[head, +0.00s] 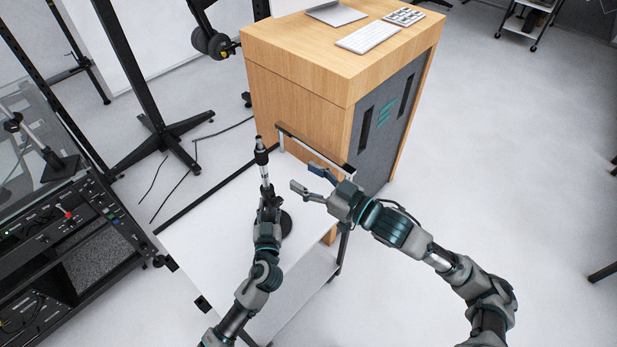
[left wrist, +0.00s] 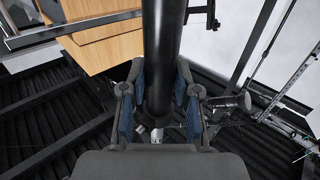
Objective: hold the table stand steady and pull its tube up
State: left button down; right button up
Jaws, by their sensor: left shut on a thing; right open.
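The table stand stands on a white table (head: 205,235), its round black base (head: 286,224) partly hidden behind my left arm. Its tube (head: 265,174) rises above my left gripper, silvery with a black top part (head: 261,152). My left gripper (head: 268,201) is shut on the stand's lower part. In the left wrist view its blue-padded fingers (left wrist: 158,100) lie on both sides of the black stand post (left wrist: 161,50). My right gripper (head: 306,180) is open and empty, to the right of the tube and apart from it.
A wooden cabinet (head: 300,75) with a keyboard (head: 368,37) on top stands behind the table. A black equipment rack (head: 75,235) stands at the left.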

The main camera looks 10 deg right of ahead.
pick_arm(q)
jog(key=shift+f, duration=0.2)
jog(key=c, duration=1.1)
grip_release()
jog(key=o, duration=0.3)
jog(key=shift+w, duration=0.15)
jog(key=shift+o, duration=0.2)
jog(key=shift+r, duration=0.1)
